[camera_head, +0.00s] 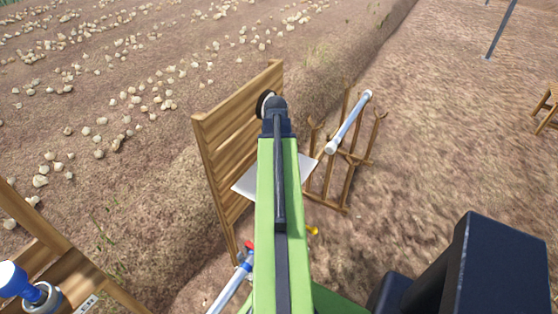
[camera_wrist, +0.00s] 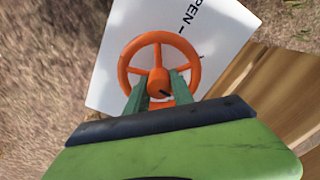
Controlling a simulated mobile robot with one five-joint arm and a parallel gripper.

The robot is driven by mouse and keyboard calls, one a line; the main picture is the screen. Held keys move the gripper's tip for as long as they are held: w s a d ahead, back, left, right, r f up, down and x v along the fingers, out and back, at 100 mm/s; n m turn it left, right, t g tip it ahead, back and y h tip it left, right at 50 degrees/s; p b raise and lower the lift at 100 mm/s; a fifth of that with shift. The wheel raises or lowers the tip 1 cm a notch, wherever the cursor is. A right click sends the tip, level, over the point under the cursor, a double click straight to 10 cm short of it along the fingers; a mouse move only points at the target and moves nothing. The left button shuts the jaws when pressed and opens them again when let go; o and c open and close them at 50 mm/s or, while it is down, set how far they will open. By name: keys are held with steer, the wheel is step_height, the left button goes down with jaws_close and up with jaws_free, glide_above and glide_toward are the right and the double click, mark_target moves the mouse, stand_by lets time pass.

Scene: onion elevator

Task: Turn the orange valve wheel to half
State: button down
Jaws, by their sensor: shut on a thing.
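The orange valve wheel (camera_wrist: 159,43) shows in the wrist view, a spoked ring with a round hub. Behind it is a white plate (camera_wrist: 103,85) with dark letters, of which "PEN" and a dash can be read. My gripper (camera_wrist: 160,80) has its two green fingers at the lower part of the wheel, one on each side of the orange piece below the hub, and is shut on the wheel. In the head view my green arm hides the wheel and my fingers. Part of the white plate (camera_head: 247,181) shows beside the arm there.
A wooden slatted panel (camera_head: 215,135) stands left of my arm. A wooden rack (camera_head: 345,180) with a grey-white tube (camera_head: 349,122) stands to the right. A wooden stand with a blue-and-white knob (camera_head: 14,277) is at lower left. Open soil lies at right; pale onions dot the field.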

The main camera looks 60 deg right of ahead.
steer(key=shift+s+a+n, duration=0.1)
steer(key=shift+a+n, duration=0.05)
steer(key=shift+n, duration=0.25)
steer(key=c, duration=1.1)
jaws_free()
step_height(320, 180, up, 18)
steer(key=p, duration=1.7)
steer(key=shift+f, duration=0.2)
steer(key=shift+f, duration=0.1)
